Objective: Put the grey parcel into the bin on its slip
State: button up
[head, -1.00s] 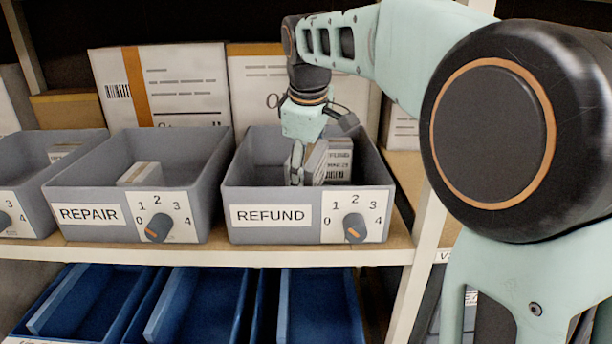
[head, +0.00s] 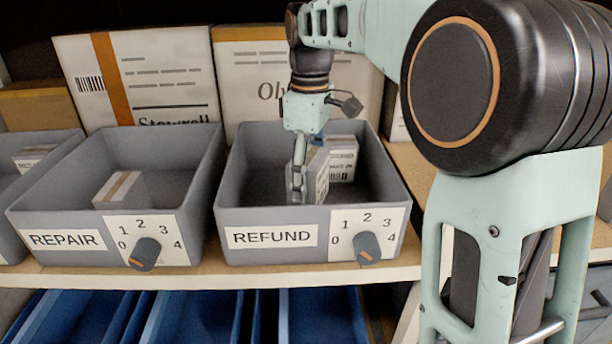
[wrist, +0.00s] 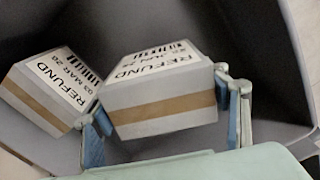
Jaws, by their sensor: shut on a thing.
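My gripper (head: 297,178) reaches down inside the grey bin marked REFUND (head: 268,217). It is shut on a grey parcel (head: 320,178), with one finger on each side in the wrist view (wrist: 162,97). The held parcel (wrist: 165,108) has a brown tape band and a white slip that reads REFUND, with a date line I cannot read surely. A second grey parcel (head: 343,157) with a REFUND slip is in the same bin, beside the held one; it also shows in the wrist view (wrist: 48,92). The held parcel's underside is hidden, so I cannot tell whether it touches the floor.
The bin marked REPAIR (head: 62,222) stands to the left with a parcel (head: 122,188) in it. Another grey bin is at the left edge. Large white boxes (head: 140,75) stand behind. Blue bins (head: 320,315) sit below the shelf edge (head: 200,277).

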aim_at(310, 156)
jog(key=shift+d+f, duration=0.1)
jog(key=shift+f, duration=0.55)
jog(key=o, duration=1.6)
notch_tip(310, 156, up, 9)
jog(key=p, duration=0.3)
jog(key=shift+f+p, duration=0.15)
jog(key=shift+p, duration=0.15)
